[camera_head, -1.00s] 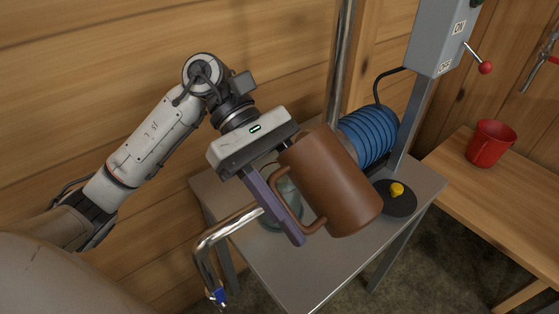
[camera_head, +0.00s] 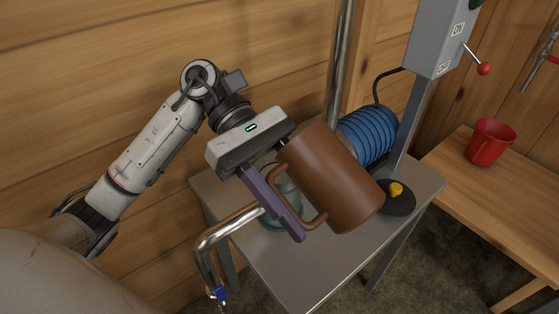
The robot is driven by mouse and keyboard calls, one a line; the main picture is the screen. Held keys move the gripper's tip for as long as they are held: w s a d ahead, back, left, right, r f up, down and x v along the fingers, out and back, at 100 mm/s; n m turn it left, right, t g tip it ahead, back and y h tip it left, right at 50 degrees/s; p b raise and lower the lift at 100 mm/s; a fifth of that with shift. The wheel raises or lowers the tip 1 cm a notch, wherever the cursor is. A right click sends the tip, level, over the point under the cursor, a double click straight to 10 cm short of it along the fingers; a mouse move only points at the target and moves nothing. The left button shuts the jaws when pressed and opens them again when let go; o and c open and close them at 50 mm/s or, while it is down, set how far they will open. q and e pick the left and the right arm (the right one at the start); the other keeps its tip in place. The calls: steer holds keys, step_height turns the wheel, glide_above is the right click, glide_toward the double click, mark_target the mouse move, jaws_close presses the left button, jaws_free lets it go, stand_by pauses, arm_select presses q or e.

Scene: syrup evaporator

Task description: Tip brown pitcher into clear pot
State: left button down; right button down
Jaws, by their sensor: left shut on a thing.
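The brown pitcher (camera_head: 332,180) is held tilted above the grey metal table, its handle side toward the lower left. My left gripper (camera_head: 283,207) is shut on the pitcher, with its purple fingers at the handle. The clear pot (camera_head: 270,219) stands on the table behind and below the gripper fingers and is mostly hidden by them and the pitcher. The inside of the pitcher cannot be seen. My right gripper is not in view.
The grey metal table (camera_head: 296,270) has a bent metal pipe (camera_head: 222,232) at its left side.

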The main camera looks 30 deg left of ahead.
arm_select(q)
steer(key=shift+r+h, duration=0.1)
steer(key=shift+h, duration=0.3)
stand_by(0.4)
steer(key=shift+g+h, duration=0.3)
steer(key=shift+h, duration=0.1)
steer(key=shift+w+a, duration=0.1)
steer(key=shift+a, duration=0.1)
steer(key=shift+a+r+h+b, duration=0.2)
steer(key=shift+r+h+b, duration=0.1)
steer(key=shift+b, duration=0.25)
steer(key=shift+w+a+r+h+b, duration=0.1)
steer(key=shift+a+r+h+b, duration=0.15)
steer(key=shift+b, duration=0.25)
stand_by(0.9)
